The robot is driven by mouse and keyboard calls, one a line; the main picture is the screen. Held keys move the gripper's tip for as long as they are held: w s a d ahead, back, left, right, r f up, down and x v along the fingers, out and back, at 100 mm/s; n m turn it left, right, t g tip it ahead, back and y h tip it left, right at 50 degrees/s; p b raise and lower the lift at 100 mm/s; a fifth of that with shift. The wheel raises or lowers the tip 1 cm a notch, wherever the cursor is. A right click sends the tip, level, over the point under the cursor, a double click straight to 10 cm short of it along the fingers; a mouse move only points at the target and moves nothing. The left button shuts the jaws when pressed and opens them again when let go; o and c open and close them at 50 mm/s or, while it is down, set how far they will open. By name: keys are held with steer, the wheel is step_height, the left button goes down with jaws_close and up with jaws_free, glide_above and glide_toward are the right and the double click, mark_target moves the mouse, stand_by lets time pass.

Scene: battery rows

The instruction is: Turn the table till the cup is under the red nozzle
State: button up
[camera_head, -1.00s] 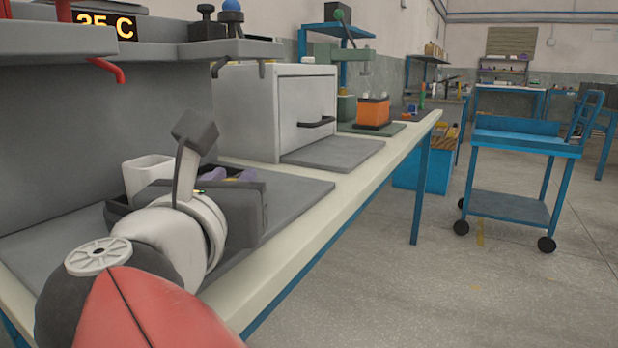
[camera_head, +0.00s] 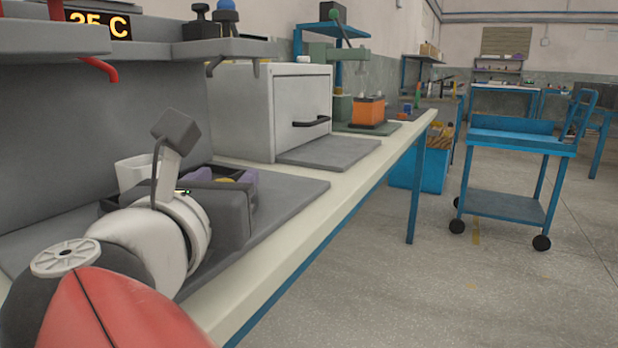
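A red nozzle (camera_head: 103,69) hangs as a bent pipe under the grey shelf at upper left. A white cup (camera_head: 130,171) stands on the bench below it and a little to its right in the picture; my wrist covers its lower part. The table under the cup is mostly hidden behind my arm. My gripper (camera_head: 228,215) appears as a dark grey body beyond my white wrist, low over the bench. Its fingertips are hidden, so I cannot tell whether it is open or touches anything. Purple and yellow items (camera_head: 226,180) show behind it.
A white cabinet (camera_head: 250,110) with a black handle stands farther along the bench, a grey mat (camera_head: 330,152) before it. An orange block (camera_head: 367,112) sits beyond. A display reading 25 C (camera_head: 98,22) is above the shelf. A blue cart (camera_head: 515,140) stands on open floor at right.

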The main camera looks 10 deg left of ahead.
steer(key=shift+r, duration=0.1)
stand_by(0.3)
step_height(320, 180, up, 20)
steer(key=p, duration=0.6)
